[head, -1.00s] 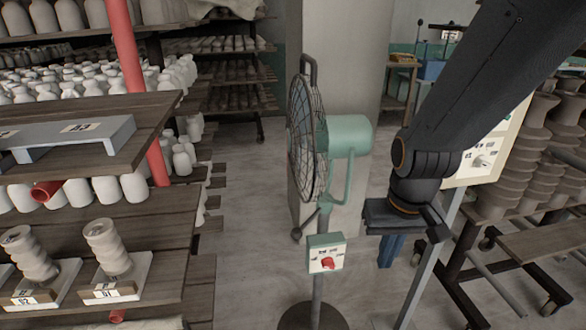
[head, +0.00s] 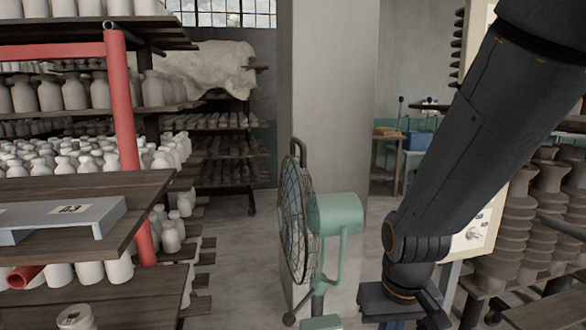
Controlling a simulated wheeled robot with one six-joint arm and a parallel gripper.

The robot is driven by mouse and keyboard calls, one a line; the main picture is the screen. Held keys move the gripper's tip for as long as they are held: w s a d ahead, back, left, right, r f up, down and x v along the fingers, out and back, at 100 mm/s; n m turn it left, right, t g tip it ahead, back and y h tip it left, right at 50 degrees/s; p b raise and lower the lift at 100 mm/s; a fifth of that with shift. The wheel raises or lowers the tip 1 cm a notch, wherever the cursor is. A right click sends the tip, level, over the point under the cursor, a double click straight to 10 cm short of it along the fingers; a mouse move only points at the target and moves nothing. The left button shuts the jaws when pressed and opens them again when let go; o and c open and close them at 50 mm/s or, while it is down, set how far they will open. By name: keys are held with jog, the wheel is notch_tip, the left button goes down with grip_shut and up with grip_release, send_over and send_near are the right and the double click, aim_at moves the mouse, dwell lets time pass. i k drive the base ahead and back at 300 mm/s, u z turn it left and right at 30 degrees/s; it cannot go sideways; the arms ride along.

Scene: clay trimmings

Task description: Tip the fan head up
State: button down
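The pedestal fan stands in the middle of the head view. Its head has a dark wire cage (head: 296,226) seen nearly edge-on, facing left, and a pale green motor housing (head: 336,213) on the right. A dark loop handle (head: 298,150) rises from the top of the cage. A green yoke (head: 341,255) carries the head. Only the top of the green switch box (head: 321,323) shows at the bottom edge. My gripper (head: 405,322) is right of the fan and apart from it. Its fingers are cut off by the bottom edge, so its opening is hidden.
A grey pillar (head: 325,100) stands right behind the fan. Wooden shelves (head: 150,195) with pale bottles and a red post (head: 122,140) fill the left. A control panel (head: 478,225) and stacked brown clay forms (head: 522,225) stand at the right. Open floor (head: 235,260) lies left of the fan.

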aim_at(324, 214)
jog(key=z, duration=2.1)
jog(key=k, duration=1)
jog(key=u, duration=1.85)
jog(key=i, duration=0.5)
jog(key=z, duration=0.05)
